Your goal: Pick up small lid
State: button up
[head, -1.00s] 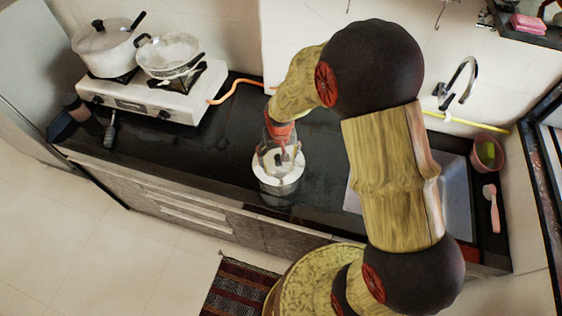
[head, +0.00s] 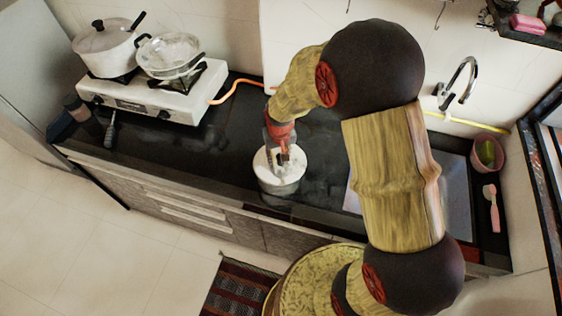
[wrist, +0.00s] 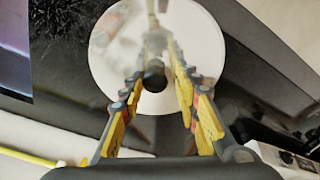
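The small lid is a round, pale, shiny disc with a dark knob. In the head view the lid (head: 267,163) covers a round pot (head: 283,186) on the dark counter. In the wrist view the lid (wrist: 110,60) fills the top middle, and its knob (wrist: 153,76) sits between my fingers. My gripper (head: 279,158) points down over the lid. In the wrist view my gripper (wrist: 156,86) is partly closed, with a narrow gap seeming to show beside the knob. Whether a finger touches the knob is not clear.
A white stove (head: 155,100) with a lidded pot (head: 103,48) and a pan (head: 170,57) stands to the left. A sink (head: 457,190) with a faucet (head: 459,82) is to the right, partly behind my arm. Bare counter (head: 210,150) lies left of the pot.

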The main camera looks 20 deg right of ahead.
jog(key=shift+s+d+f, duration=0.15)
jog(key=shift+s+f, duration=0.1)
grip_shut()
